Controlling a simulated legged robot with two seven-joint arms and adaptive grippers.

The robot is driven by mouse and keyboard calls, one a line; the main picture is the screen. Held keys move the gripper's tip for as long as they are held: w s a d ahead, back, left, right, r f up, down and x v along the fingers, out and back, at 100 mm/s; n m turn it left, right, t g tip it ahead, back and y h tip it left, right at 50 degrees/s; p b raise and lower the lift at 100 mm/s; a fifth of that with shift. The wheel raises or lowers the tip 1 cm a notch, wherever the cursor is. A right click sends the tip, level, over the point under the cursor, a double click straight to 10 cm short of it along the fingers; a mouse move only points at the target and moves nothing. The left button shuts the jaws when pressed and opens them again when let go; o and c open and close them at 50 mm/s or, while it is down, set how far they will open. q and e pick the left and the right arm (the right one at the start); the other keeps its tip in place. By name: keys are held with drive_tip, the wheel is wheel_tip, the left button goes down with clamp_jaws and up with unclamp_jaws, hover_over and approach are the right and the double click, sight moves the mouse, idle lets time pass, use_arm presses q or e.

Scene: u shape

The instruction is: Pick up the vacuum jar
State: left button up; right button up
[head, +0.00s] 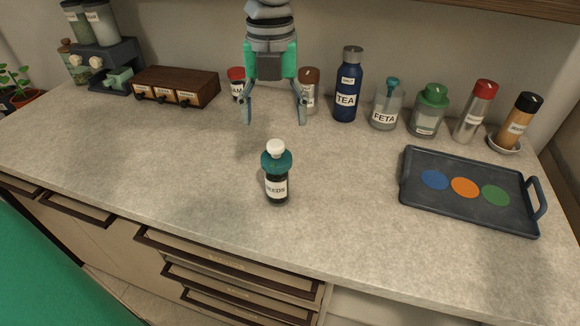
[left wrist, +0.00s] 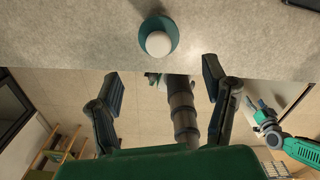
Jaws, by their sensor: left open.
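The vacuum jar appears to be the dark jar (head: 277,187) with a teal lid, a white knob and a label reading "SEEDS". It stands upright on the counter, near the front edge. In the left wrist view its teal lid and white knob (left wrist: 158,42) show from above, beyond the fingertips. My left gripper (head: 274,116) is open and empty, its fingers pointing down, above and behind the jar in the head view. Its two spread fingers also show in the left wrist view (left wrist: 161,80). My right gripper (left wrist: 262,112) shows small at the right of the left wrist view.
Along the wall stand a wooden drawer box (head: 176,86), a blue tea bottle (head: 347,92), a feta jar (head: 386,108), a green-lidded jar (head: 428,111) and red-topped (head: 474,112) and black-topped (head: 516,122) shakers. A dark tray (head: 470,212) lies right. Counter around the jar is clear.

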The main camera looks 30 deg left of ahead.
sight(275, 146)
use_arm(q)
wheel_tip(275, 146, down, 8)
drive_tip(key=shift+f+b, duration=0.1)
drive_tip(key=shift+b, duration=0.4)
drive_tip(key=shift+w+a+f+b, duration=0.15)
drive_tip(key=shift+f+b, duration=0.2)
drive_tip(key=shift+f, duration=2.4)
drive_tip(key=shift+r, duration=0.1)
drive_tip(key=shift+c, duration=0.5)
drive_tip(key=c, duration=1.2)
